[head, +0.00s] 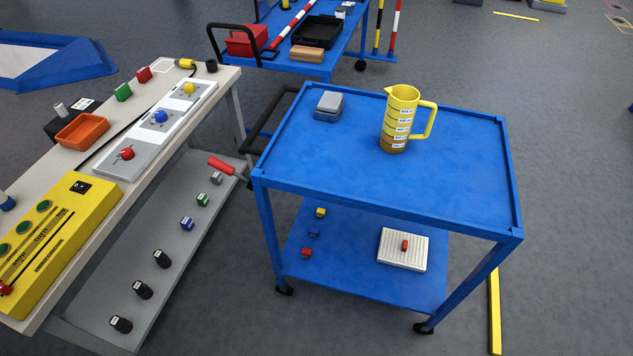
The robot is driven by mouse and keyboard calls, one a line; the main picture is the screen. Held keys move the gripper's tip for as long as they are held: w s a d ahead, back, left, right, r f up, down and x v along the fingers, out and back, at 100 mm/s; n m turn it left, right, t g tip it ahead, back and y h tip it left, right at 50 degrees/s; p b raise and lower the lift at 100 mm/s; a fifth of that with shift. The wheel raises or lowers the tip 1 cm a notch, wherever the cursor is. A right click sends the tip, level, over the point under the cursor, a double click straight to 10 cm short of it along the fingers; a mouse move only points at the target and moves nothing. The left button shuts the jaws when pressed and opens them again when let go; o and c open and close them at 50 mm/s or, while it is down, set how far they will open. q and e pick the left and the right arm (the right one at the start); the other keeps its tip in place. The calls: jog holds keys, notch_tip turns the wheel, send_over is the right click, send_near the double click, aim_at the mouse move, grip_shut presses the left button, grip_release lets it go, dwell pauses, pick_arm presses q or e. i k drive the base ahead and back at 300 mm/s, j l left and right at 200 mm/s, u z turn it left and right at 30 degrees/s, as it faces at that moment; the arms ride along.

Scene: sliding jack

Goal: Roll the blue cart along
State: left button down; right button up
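The blue cart (440,185) stands on the grey floor right of centre in the head view. It has a top deck, a lower shelf (350,270), casters at the leg ends, and a black push handle (268,118) on its left side. A yellow measuring jug (400,115) stands upright on the top deck, with a small grey box (329,105) at the back left corner. The lower shelf holds a white ribbed plate (402,249) with a red piece on it and several small coloured blocks. Neither of my grippers shows.
A white workbench (222,82) with switches, an orange tray (82,131) and a yellow panel stands close on the left. A second blue cart (340,55) is behind. A yellow bar (494,312) lies by the front right leg. Floor on the right is open.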

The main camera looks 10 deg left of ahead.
aim_at(460, 179)
jog(key=j+z, duration=0.15)
jog(key=j, duration=0.25)
jog(key=k+j+z, duration=0.2)
jog(key=j, duration=0.15)
jog(key=j+z, duration=0.15)
jog(key=j, duration=0.25)
jog(key=k+j+z, duration=0.15)
jog(key=j, duration=0.2)
jog(key=k+j+z, duration=0.15)
jog(key=j, duration=0.2)
jog(key=k+j, duration=0.1)
jog(key=j, duration=0.25)
jog(key=k+j, duration=0.1)
jog(key=j, duration=0.25)
jog(key=k+j, duration=0.15)
jog(key=j, duration=0.2)
jog(key=l, duration=0.2)
jog(key=i+l, duration=0.35)
jog(key=i, duration=0.15)
jog(key=i+l, duration=0.2)
jog(key=i, duration=0.2)
jog(key=i+j, duration=0.1)
jog(key=i+z, duration=0.05)
